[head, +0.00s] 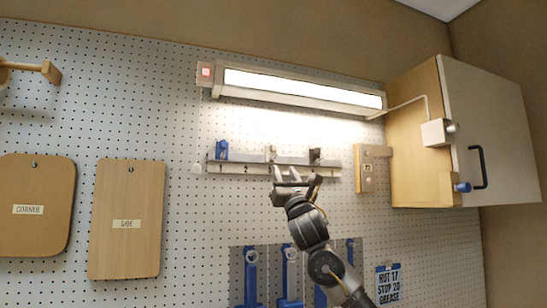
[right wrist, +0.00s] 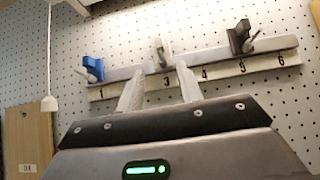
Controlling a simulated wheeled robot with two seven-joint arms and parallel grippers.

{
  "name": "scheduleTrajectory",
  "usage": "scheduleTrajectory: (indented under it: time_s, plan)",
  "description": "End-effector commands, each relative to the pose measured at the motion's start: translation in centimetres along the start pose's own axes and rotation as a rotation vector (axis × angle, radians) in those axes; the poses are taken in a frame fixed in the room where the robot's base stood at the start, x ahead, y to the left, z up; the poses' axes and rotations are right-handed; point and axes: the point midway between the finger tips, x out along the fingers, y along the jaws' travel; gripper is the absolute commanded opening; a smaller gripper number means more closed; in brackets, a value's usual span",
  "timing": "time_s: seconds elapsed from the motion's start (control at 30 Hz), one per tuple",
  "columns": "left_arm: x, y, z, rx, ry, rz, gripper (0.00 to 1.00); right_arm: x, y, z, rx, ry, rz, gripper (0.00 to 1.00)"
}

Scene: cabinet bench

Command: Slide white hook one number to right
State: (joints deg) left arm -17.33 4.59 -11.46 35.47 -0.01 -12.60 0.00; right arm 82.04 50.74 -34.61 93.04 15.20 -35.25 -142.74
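The white hook (head: 270,152) sits on a metal rail (head: 244,158) on the pegboard, between a blue hook (head: 221,150) and a dark hook (head: 315,155). In the right wrist view the white hook (right wrist: 159,50) is above the number 3 on the label strip (right wrist: 221,70). The blue hook (right wrist: 93,67) is near 1 and the dark hook (right wrist: 240,38) near 5. My right gripper (right wrist: 160,88) is open, its fingers apart below the white hook, one to each side of it in the picture. I cannot tell whether they touch anything. The number 2 is hidden by a finger. My left gripper is not in view.
A lit lamp (head: 300,87) is above the rail. A wooden block with a lever (head: 366,171) and a cabinet (head: 490,130) are to the right. A white cord pull (right wrist: 49,103) hangs left of the rail. Blue tools (head: 290,275) hang below.

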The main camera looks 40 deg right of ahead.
Motion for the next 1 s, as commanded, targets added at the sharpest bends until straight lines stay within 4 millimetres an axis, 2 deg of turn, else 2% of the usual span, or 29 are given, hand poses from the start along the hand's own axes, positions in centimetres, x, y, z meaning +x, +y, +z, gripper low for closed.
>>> scheduleTrajectory:
  time_s: [0.17, 0.4, 0.6, 0.8, 1.0]
  plan:
    - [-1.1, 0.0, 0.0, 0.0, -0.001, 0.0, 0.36, 1.5, 0.0, 0.2, 0.003, 0.002, -0.001, 0.36]
    - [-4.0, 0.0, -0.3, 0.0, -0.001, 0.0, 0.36, 6.1, -0.1, 0.4, 0.004, 0.004, -0.002, 0.36]
    - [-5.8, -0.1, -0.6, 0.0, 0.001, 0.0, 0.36, 9.2, -0.1, 0.3, 0.004, 0.003, -0.002, 0.36]
    - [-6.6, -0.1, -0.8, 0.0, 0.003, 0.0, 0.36, 10.6, -0.1, 0.0, 0.004, 0.003, -0.002, 0.36]
    - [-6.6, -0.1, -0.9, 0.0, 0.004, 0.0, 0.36, 10.7, -0.1, -0.1, 0.003, 0.003, -0.001, 0.36]
